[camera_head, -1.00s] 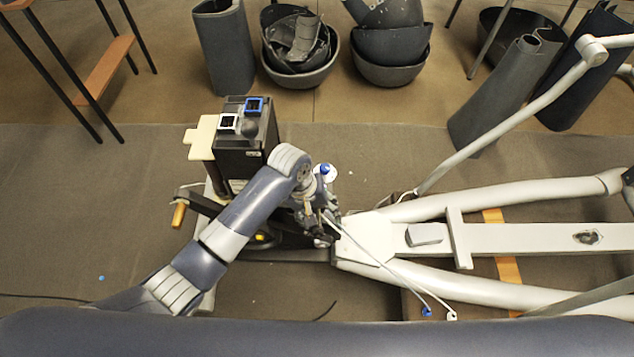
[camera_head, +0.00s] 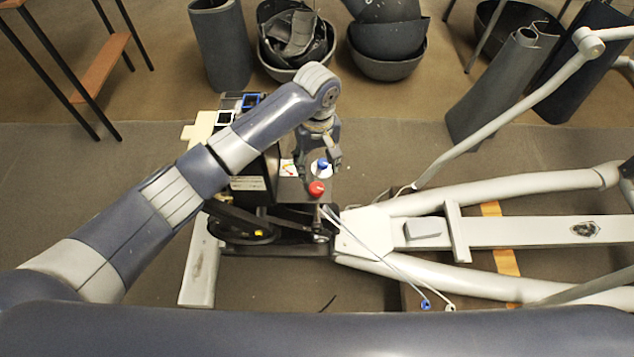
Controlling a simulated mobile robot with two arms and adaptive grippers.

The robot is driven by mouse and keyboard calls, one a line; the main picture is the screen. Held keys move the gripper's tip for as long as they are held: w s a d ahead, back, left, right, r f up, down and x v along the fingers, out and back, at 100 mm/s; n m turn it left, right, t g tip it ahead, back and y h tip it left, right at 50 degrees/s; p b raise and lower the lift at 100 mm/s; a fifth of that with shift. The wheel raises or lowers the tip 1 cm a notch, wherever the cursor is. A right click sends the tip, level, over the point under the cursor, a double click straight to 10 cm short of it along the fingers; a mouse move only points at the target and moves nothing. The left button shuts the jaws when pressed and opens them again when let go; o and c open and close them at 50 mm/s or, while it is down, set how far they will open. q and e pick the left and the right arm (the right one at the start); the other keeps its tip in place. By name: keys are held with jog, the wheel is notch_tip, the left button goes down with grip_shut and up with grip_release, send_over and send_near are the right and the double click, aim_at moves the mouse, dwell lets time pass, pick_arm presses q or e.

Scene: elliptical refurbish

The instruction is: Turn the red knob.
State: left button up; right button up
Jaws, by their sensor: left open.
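The red knob (camera_head: 317,188) sits on top of the dark machine housing, near the middle of the view. A blue knob on a white disc (camera_head: 322,167) is just behind it. My left gripper (camera_head: 320,172) reaches in from the left and points down above the housing, its fingers apart near the blue knob and a little behind the red one. It holds nothing that I can see. I cannot tell whether a finger touches either knob. My right gripper is not in view.
A pale metal frame (camera_head: 500,233) stretches right from the machine, with thin cables (camera_head: 385,262) in front. Bowls (camera_head: 387,50) and dark curved sheets (camera_head: 222,45) stand at the back. A stool (camera_head: 95,70) is at back left. Floor is free at left.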

aim_at(317, 187)
pick_arm(q)
notch_tip(317, 187, down, 9)
jog(key=shift+f, duration=0.15)
jog(key=shift+c, duration=0.5)
jog(key=c, duration=1)
